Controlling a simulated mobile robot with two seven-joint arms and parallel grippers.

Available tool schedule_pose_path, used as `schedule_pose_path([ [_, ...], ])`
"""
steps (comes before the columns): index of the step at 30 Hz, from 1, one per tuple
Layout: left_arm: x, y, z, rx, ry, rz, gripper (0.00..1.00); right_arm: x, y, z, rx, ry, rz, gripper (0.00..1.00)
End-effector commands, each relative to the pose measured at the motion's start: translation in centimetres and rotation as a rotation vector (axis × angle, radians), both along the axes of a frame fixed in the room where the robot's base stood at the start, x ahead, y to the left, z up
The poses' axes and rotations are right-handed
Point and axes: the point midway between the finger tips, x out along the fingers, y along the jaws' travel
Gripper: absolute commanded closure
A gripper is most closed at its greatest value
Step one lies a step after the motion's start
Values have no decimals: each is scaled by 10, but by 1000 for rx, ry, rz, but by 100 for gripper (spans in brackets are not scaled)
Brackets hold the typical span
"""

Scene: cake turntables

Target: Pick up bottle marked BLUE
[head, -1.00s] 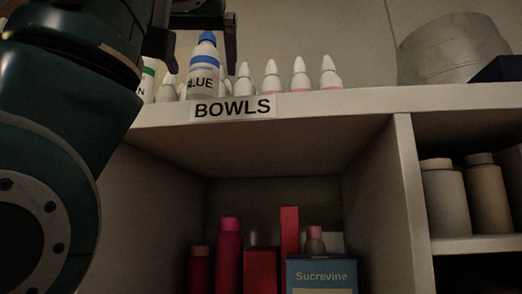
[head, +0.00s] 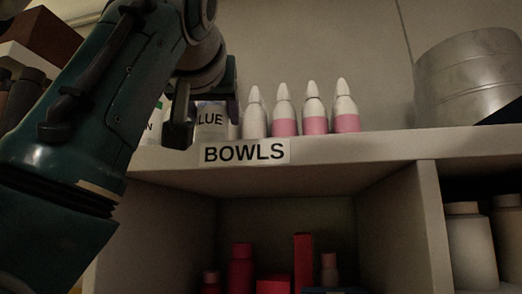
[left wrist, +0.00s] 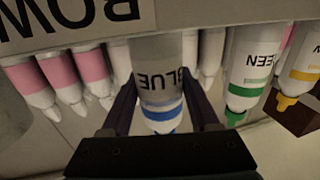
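My right gripper is in neither view.
Several pink-and-white bottles (head: 314,117) stand right of the BLUE one. A GREEN bottle (left wrist: 250,68) is close on its other side, with a yellow-capped bottle (left wrist: 301,66) beyond. Metal tins (head: 470,80) stand at the right. The BOWLS label (head: 245,152) is on the shelf edge.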

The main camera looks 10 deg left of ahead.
Motion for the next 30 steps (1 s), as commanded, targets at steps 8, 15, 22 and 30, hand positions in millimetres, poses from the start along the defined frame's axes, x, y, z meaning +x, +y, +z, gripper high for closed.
schedule_pose_path([
  [8, 0, 0, 0, 0, 0, 0, 71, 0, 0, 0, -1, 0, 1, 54],
  [15, 0, 0, 0, 0, 0, 0, 98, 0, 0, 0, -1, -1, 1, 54],
  [22, 0, 0, 1, 0, -2, 0, 100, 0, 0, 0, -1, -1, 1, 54],
  [30, 0, 0, 17, -2, -4, 0, 100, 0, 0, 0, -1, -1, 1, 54],
])
